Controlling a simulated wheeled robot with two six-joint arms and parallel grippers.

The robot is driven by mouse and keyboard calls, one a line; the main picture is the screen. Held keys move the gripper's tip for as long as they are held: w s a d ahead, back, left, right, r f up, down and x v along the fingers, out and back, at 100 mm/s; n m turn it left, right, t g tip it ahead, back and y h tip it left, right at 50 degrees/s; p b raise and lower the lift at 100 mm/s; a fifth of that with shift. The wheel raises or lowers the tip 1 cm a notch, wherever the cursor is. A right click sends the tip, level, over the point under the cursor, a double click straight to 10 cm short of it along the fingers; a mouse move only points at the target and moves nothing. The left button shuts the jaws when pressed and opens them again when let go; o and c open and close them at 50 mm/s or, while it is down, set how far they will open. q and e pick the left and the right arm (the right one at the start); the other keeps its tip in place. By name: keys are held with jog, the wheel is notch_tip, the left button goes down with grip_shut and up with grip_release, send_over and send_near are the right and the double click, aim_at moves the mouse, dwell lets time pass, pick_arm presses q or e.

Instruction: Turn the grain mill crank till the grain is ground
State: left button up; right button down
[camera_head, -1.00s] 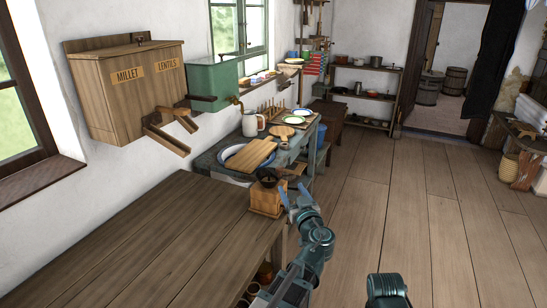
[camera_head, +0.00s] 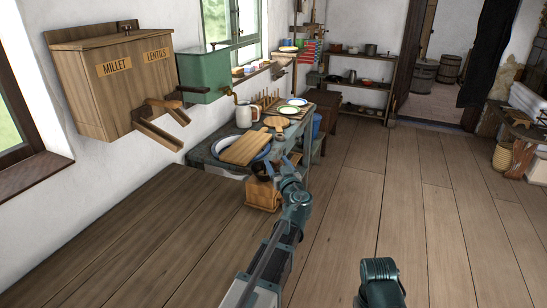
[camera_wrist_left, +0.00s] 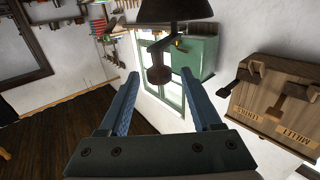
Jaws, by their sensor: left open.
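The grain mill is a wooden box (camera_head: 263,196) with a dark bowl on top, at the far right corner of the long table. In the left wrist view its dark bowl (camera_wrist_left: 175,10) hangs in at the top, and the brown crank knob (camera_wrist_left: 158,75) shows below it. My left gripper (camera_head: 283,165) is at the mill's top, its blue fingers spread. In the left wrist view the knob lies between the two open fingertips, with gaps on both sides; I cannot tell whether it is fully within their reach. The crank arm is mostly hidden in the head view.
The wooden table (camera_head: 150,240) is bare left of the mill. Behind stands a bench with a cutting board (camera_head: 245,148) and a white jug (camera_head: 243,117). A millet and lentils bin (camera_head: 110,75) hangs on the wall. The floor (camera_head: 430,200) on the right is clear.

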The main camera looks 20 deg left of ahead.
pick_arm(q)
jog(key=shift+x, duration=2.25)
grip_shut()
